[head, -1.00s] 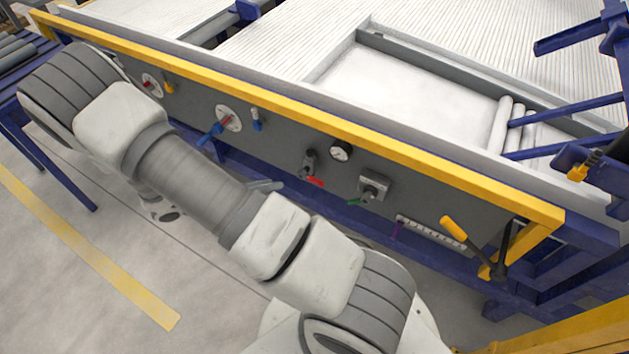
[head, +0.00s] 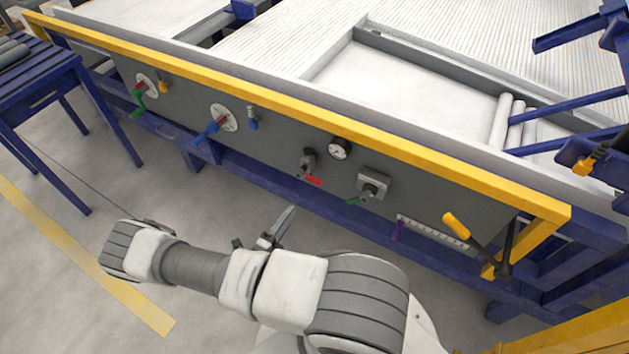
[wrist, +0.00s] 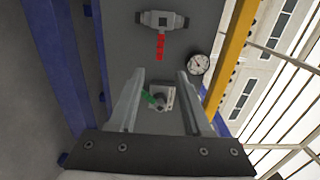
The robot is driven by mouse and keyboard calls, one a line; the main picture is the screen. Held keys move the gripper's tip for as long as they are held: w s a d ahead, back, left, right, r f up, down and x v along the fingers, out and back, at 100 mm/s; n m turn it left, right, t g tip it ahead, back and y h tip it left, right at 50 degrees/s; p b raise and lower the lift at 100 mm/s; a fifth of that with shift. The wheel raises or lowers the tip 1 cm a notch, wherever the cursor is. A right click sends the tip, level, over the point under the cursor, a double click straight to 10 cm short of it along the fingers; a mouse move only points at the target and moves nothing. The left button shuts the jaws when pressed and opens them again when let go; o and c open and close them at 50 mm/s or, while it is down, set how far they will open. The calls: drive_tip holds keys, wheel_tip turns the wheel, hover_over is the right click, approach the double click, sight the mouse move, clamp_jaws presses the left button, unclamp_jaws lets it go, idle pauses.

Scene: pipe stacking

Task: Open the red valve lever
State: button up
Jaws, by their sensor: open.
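The red lever (head: 313,180) sits on a grey valve (head: 308,160) on the dark panel in the head view. In the wrist view, the red lever (wrist: 160,47) lies crosswise to the valve body (wrist: 162,20), above my fingers. My gripper (wrist: 160,78) is open and empty in the wrist view, and the lever lies beyond its fingertips. In the head view, my gripper (head: 284,224) is in front of the panel, below and left of the lever, apart from it.
A grey switch box (head: 373,186) with a green handle is right of the valve, and shows between my fingers in the wrist view (wrist: 166,96). A gauge (head: 339,148) and blue-handled valve (head: 212,130) are nearby. A yellow rail (head: 290,105) runs above the panel.

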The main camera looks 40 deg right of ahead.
sight(313, 182)
drive_tip(key=b+x, duration=0.1)
drive_tip(key=x, duration=1.4)
drive_tip(key=shift+d, duration=0.35)
clamp_jaws()
idle(0.6)
